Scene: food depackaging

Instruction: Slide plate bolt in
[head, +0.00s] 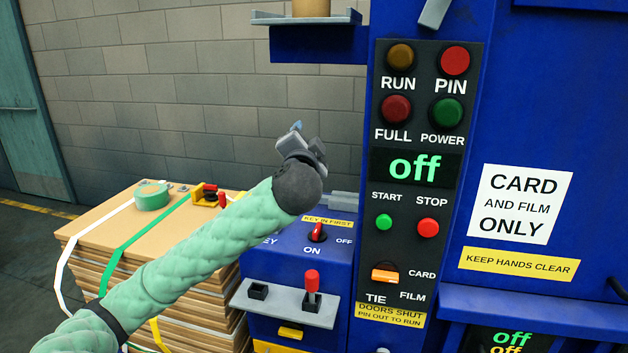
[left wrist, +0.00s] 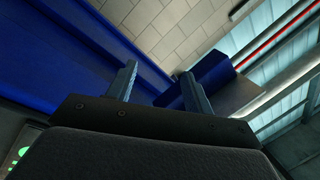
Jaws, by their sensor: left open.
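My left gripper (head: 301,143) is raised in front of the grey block wall, left of the blue machine's control panel. In the left wrist view its two fingers (left wrist: 160,72) stand apart with nothing between them. The blue machine (head: 520,110) fills the right side. I cannot tell for sure which part is the plate bolt. A grey metal piece (head: 434,12) shows at the top of the machine, cut off by the frame edge. Another grey piece (head: 345,199) lies by the key box, partly hidden. The gripper appears apart from both. My right gripper is out of view.
The control panel (head: 408,235) carries lamps, buttons and a display reading "off". A red-handled pin (head: 312,281) stands in a grey shelf (head: 275,305). Above is a blue ledge (head: 315,45). A strapped cardboard stack (head: 110,215) stands at left.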

